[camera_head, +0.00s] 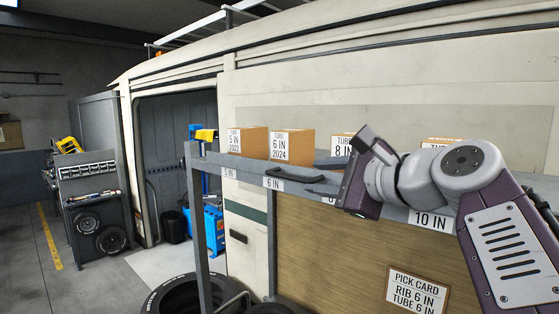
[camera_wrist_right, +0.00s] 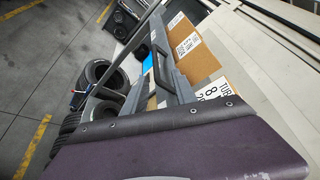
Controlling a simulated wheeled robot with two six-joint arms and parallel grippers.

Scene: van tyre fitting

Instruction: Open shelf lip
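The shelf lip (camera_head: 230,163) is a grey rail along the front of the shelf, with labels such as 5 IN, 6 IN and 10 IN. A black handle (camera_head: 286,181) is on it near the 6 IN label; it also shows in the right wrist view (camera_wrist_right: 158,68). The lip stands up in front of the box bases. My right gripper (camera_head: 318,178) reaches in from the right, its two fingers spread and pointing left. They are just right of the handle, apparently empty; contact cannot be told. My left gripper is out of view.
Tube boxes (camera_head: 292,145) stand on the shelf behind the lip. A pick card (camera_head: 418,291) hangs on the brown panel below.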

